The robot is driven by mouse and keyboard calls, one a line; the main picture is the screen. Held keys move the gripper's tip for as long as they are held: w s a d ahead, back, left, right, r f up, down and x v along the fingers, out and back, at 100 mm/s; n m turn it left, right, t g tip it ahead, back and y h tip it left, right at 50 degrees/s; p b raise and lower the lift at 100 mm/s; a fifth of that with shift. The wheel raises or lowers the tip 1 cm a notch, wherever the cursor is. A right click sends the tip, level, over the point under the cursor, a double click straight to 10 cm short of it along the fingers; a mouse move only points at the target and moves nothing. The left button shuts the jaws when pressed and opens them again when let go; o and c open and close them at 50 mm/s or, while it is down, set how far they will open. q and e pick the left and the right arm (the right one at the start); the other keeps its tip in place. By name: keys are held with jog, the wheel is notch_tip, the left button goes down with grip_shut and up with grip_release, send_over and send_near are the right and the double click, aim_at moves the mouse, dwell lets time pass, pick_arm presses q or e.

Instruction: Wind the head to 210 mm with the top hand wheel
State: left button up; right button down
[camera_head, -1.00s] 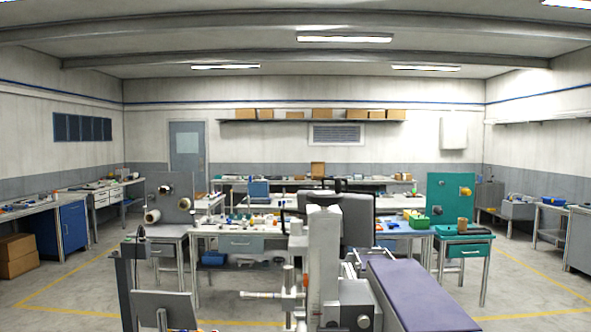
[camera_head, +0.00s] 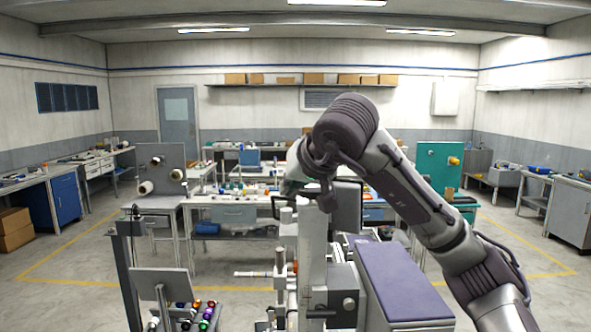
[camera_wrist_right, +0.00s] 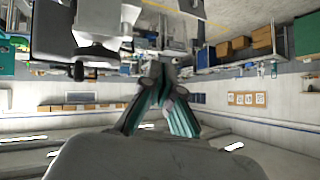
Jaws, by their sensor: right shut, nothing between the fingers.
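The grey column machine (camera_head: 313,255) stands upright in the middle of the head view, with a purple-topped bed (camera_head: 402,279) to its right. My right arm comes in from the right and bends over the column's top, hiding part of it; I cannot make out the top hand wheel clearly. My right gripper (camera_head: 288,189) hangs at the upper left of the column, small and partly hidden. In the right wrist view its teal-sided fingers (camera_wrist_right: 161,75) are together and empty, apart from the pale machine parts (camera_wrist_right: 98,22) at upper left. A 210 mm reading is not legible. My left gripper is out of view.
A tilted grey panel (camera_head: 160,285) on a stand is at front left, with coloured knobs below it. Behind are a workbench (camera_head: 232,203) with small items, a grey plate with rollers (camera_head: 157,170) and a green panel (camera_head: 438,165). Floor at left is clear.

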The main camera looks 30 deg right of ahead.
aim_at(310, 192)
jog(key=shift+h, duration=0.4)
jog(key=w+d+f+b, duration=0.1)
jog(key=d, duration=0.1)
jog(key=w+d+f+b, duration=0.1)
jog(key=d+f+b, duration=0.1)
jog(key=w+d+f+b, duration=0.1)
jog(key=d+b, duration=0.1)
jog(key=shift+w+d+f, duration=0.1)
jog(key=shift+w+f, duration=0.05)
jog(key=shift+f, duration=0.05)
jog(key=shift+w+d+r+p, duration=0.25)
jog(key=shift+w+d+p, duration=0.3)
jog(key=shift+d+p, duration=0.35)
jog(key=shift+a, duration=0.15)
jog(key=shift+w, duration=0.1)
jog(key=shift+w+d+p, duration=0.2)
jog(key=shift+d+p, duration=0.2)
